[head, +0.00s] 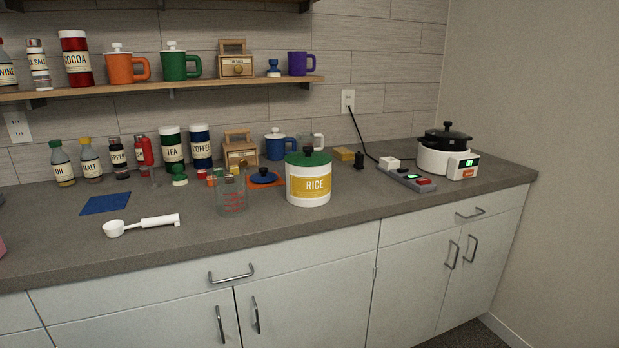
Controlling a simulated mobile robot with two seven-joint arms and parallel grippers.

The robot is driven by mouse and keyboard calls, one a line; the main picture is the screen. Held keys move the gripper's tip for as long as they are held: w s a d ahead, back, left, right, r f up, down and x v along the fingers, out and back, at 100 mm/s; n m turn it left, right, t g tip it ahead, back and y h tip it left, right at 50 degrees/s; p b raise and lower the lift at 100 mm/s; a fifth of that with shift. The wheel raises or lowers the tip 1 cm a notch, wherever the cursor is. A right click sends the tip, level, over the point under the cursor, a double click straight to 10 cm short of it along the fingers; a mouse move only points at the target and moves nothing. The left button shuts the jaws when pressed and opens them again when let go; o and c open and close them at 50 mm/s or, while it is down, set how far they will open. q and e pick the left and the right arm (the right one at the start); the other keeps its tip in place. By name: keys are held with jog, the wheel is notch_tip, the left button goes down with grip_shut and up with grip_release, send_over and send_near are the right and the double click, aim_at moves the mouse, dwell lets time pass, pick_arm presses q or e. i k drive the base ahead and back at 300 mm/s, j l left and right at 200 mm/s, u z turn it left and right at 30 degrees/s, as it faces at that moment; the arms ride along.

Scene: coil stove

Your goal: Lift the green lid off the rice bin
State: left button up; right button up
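The rice bin (308,190) is a white round canister with a yellow RICE label, upright near the middle of the counter. Its green lid (307,158) with a dark knob sits on top and covers the opening. Neither of my grippers shows in the head view.
A clear measuring cup (231,198) stands left of the bin, and a white scoop (142,225) lies farther left. A blue lid (263,176) is close behind. A power strip (407,178) and a cooker (445,158) are to the right. The counter in front is clear.

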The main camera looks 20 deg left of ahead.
aim_at(308, 157)
jog(key=i+l+u, duration=0.1)
jog(key=i+u, duration=0.2)
jog(key=i, duration=0.55)
